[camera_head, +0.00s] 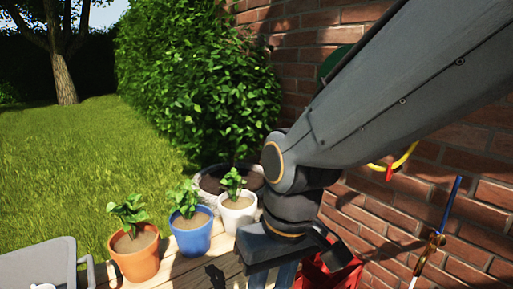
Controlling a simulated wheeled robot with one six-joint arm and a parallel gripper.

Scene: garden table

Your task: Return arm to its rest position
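My arm comes in from the upper right and bends down at a dark joint. My gripper (272,277) hangs from it at the bottom of the picture, over the right part of the wooden table (185,272). Two grey-blue fingers show below its dark body, a little apart. Their tips are cut off by the lower edge, so I cannot see whether anything is between them.
Plants stand in an orange pot (135,262), a blue pot (192,237) and a white pot (237,215). A grey container (40,265) is at left. A red object (335,272) is right of my gripper. A brick wall (440,180) rises behind; a blue-handled tool (450,205) is before it.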

